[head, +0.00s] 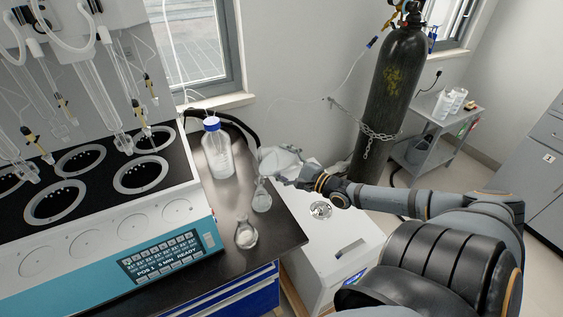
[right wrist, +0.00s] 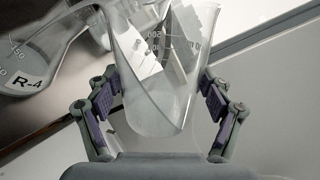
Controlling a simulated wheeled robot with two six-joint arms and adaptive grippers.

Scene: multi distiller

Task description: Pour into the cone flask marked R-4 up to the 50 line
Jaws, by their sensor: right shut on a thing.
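My right gripper (head: 303,174) is shut on a clear glass beaker (head: 280,158), held tilted with its mouth towards the left. In the right wrist view the beaker (right wrist: 150,105) sits between the two fingers (right wrist: 160,88); a slanted line crosses its glass, but I cannot tell its liquid level. A clear cone flask marked R-4 (right wrist: 28,78) shows at the left there. In the head view a cone flask (head: 262,197) stands upright on the black bench just below the beaker's mouth; its mark is unreadable. Its liquid level is unclear. My left gripper is out of view.
Another cone flask (head: 246,234) stands nearer on the black bench (head: 285,236). A blue-capped bottle (head: 217,150) stands behind, left of the beaker. The distiller (head: 110,225) fills the left side. A white cabinet (head: 335,250) and a chained gas cylinder (head: 388,95) are to the right.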

